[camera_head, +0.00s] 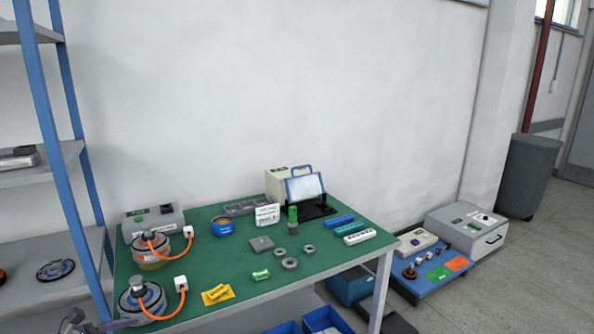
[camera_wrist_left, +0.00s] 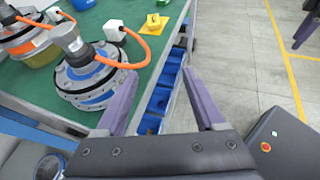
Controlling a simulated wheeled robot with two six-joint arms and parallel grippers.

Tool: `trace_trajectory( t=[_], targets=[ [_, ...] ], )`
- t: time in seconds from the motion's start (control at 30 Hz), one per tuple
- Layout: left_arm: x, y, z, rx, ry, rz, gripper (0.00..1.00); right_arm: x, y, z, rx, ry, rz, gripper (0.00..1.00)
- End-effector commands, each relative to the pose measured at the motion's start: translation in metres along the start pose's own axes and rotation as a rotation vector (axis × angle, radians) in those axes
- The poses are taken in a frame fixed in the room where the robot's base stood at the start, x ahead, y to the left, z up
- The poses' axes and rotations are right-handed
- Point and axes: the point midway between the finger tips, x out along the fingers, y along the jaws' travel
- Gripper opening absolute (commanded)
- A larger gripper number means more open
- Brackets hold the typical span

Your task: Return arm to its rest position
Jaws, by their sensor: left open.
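My left gripper (camera_wrist_left: 161,74) is open, with its two purple fingers spread apart and nothing between them. In the head view only a bit of my left gripper (camera_head: 115,325) shows at the bottom left, by the near left corner of the green table (camera_head: 215,268). A hub motor (camera_head: 142,300) with an orange cable and white connector stands on that corner. In the left wrist view this hub motor (camera_wrist_left: 92,80) is just left of the left finger; whether they touch is unclear.
A second hub motor (camera_head: 150,252) stands behind the first. A blue shelf rack (camera_head: 52,130) is close on the left. Blue bins (camera_wrist_left: 160,100) sit under the table edge. Open floor (camera_wrist_left: 240,65) lies right of the table, with a dark box (camera_wrist_left: 285,140) bearing a red button.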

Motion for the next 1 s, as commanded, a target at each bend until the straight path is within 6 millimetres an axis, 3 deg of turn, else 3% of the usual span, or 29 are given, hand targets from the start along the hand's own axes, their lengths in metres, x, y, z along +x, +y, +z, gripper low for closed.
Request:
trace_trajectory(
  t=[0.33,0.57,0.67,0.8,1.0],
  targets=[
    [0.041,-0.03,-0.002,0.166,0.089,-0.103,0.71,0.0,0.0,0.0,0.0,0.0,0.0,0.5],
    [0.083,-0.07,-0.007,0.385,0.184,-0.24,0.71,0.0,0.0,0.0,0.0,0.0,0.0,0.5],
    [0.106,-0.095,-0.011,0.526,0.234,-0.331,0.71,0.0,0.0,0.0,0.0,0.0,0.0,0.5],
    [0.141,-0.145,-0.02,0.81,0.313,-0.517,0.71,0.0,0.0,0.0,0.0,0.0,0.0,0.5],
    [0.174,-0.214,-0.035,1.262,0.384,-0.823,0.71,0.0,0.0,0.0,0.0,0.0,0.0,0.5]
  ],
)
